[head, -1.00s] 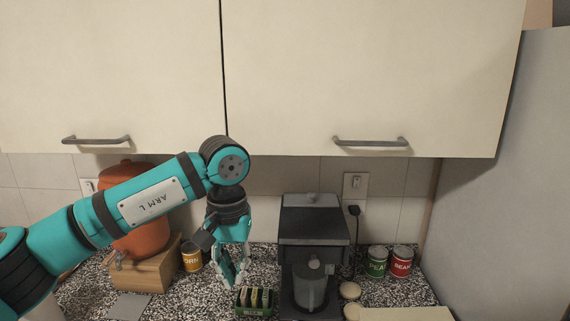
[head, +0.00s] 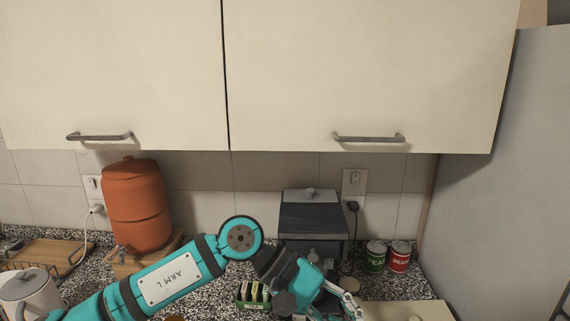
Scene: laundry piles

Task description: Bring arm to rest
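My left arm (head: 172,282) comes in from the lower left, low over the counter. Its elbow joint stands in front of the back wall, and its wrist bends down to the right. My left gripper (head: 345,309) is at the bottom edge, in front of the black coffee machine (head: 313,218) and left of a pale board (head: 408,310). Its fingers are partly cut off by the frame, so I cannot tell how far apart they are. I see nothing held in it. My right gripper is not in view.
An orange dispenser (head: 138,205) on a wooden stand and a white kettle (head: 28,292) are at the left. A green can (head: 375,256) and a red can (head: 399,257) stand at the right. Cabinets (head: 370,70) hang above.

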